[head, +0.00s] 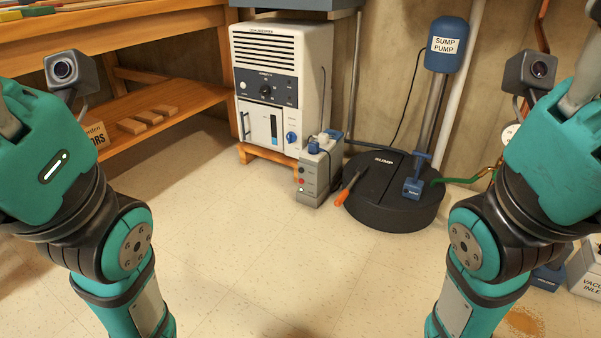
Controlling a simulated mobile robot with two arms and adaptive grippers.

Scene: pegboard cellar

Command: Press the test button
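A small grey box (323,172) with a blue and white top stands on the floor between the white dehumidifier and the black sump lid. Its narrow front face carries a few small coloured controls or lights, including a red one (301,181). The lettering there is too small to read, so I cannot tell which one is the test button. Both my arms show at the sides of the head view, well apart from the box. Neither gripper is in the picture.
The white dehumidifier (309,82) stands on a low wooden stand behind the box. A wooden bench (140,34) is at left. The tiled floor in front is clear.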

